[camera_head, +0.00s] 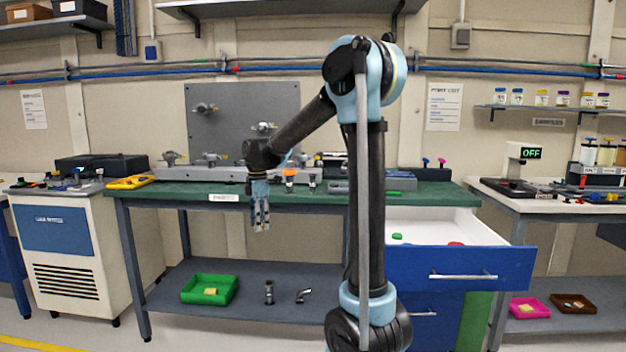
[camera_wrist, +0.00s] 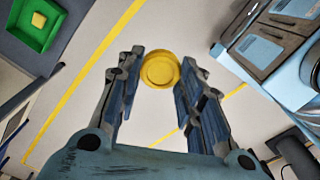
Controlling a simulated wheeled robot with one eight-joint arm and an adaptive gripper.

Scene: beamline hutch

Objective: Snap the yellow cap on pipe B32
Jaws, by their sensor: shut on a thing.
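The yellow cap (camera_wrist: 159,70) is a round disc with a raised rim, held between my fingertips in the wrist view. My gripper (camera_wrist: 154,82) is shut on it. In the head view my gripper (camera_head: 261,226) points down in front of the green bench's front edge, and I cannot make out the cap there. Several pipe stubs with metal fittings stand in a grey block (camera_head: 210,173) on the bench and on the grey panel (camera_head: 258,101) behind it. No B32 label is readable, so I cannot tell which pipe it is.
The green bench (camera_head: 190,188) has a lower shelf with a green tray (camera_head: 232,300) and two metal fittings (camera_head: 269,293). An open drawer (camera_head: 460,268) juts out at right, behind my arm. A yellow tool (camera_head: 130,183) lies at the bench's left end.

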